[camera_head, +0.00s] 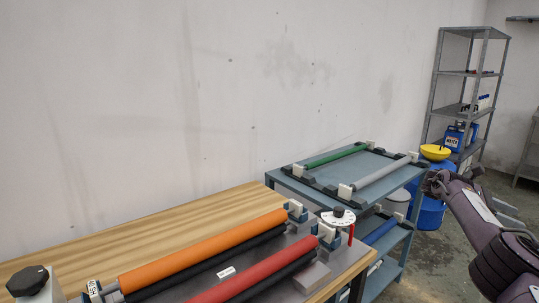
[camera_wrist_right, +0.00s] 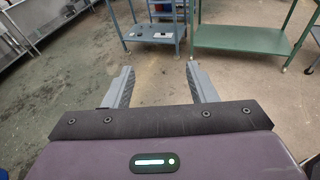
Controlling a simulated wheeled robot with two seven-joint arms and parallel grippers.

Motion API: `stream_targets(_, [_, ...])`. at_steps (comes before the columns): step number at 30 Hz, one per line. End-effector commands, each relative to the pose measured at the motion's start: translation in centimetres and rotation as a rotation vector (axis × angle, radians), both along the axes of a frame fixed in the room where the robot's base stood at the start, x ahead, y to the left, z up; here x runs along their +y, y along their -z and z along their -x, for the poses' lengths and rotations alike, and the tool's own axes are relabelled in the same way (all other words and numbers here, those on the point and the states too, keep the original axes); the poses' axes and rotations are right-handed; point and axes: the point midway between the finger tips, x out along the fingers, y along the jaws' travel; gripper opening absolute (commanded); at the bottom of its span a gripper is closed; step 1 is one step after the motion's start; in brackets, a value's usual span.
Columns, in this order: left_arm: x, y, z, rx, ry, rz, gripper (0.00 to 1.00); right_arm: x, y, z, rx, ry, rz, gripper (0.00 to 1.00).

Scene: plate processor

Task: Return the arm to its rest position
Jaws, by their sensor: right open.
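My right arm comes in at the right edge of the head view, with my right gripper (camera_head: 435,184) in front of the blue barrel, clear of the table and the cart. In the right wrist view my right gripper (camera_wrist_right: 160,88) is open, with its two grey fingers wide apart and nothing between them. Beyond the fingers is bare concrete floor. My left gripper does not show in either view.
A wooden table (camera_head: 140,227) bears an orange roller (camera_head: 200,250) and a red roller (camera_head: 255,275). A blue-grey cart (camera_head: 350,172) holds a green roller (camera_head: 335,156) and a grey roller (camera_head: 382,174). A metal shelf (camera_head: 465,110) stands behind. The wrist view shows a green table (camera_wrist_right: 245,40).

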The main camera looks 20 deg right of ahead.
Motion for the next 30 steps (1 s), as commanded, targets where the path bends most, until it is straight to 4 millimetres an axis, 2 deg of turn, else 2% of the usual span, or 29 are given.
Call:
stream_targets(1, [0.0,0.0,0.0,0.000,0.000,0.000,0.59,-1.2,-0.3,1.8,0.000,0.032,0.006,0.52])
stream_targets(3, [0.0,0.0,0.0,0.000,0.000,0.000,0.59,-2.5,-0.6,3.8,0.000,0.067,0.013,0.52])
stream_targets(5, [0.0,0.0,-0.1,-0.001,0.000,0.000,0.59,-2.5,2.3,2.7,-0.022,0.013,0.019,0.52])
stream_targets(11, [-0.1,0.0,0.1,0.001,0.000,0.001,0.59,-3.7,9.8,2.0,-0.125,-0.101,0.034,0.52])
stream_targets(14, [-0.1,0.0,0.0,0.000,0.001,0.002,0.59,-4.3,14.4,2.2,-0.192,-0.158,0.036,0.52])
stream_targets(20, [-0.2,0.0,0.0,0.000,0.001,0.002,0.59,-5.2,25.8,4.3,-0.394,-0.278,0.021,0.52])
stream_targets(21, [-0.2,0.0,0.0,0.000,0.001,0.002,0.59,-5.4,28.1,5.1,-0.443,-0.297,0.015,0.52])
stream_targets(24, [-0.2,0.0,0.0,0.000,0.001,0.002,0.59,-5.6,33.3,7.4,-0.568,-0.335,-0.002,0.52])
stream_targets(27, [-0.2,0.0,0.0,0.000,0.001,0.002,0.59,-5.7,37.7,10.4,-0.694,-0.360,-0.023,0.52])
stream_targets(30, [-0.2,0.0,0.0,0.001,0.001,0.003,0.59,-5.8,41.0,13.5,-0.815,-0.373,-0.042,0.52])
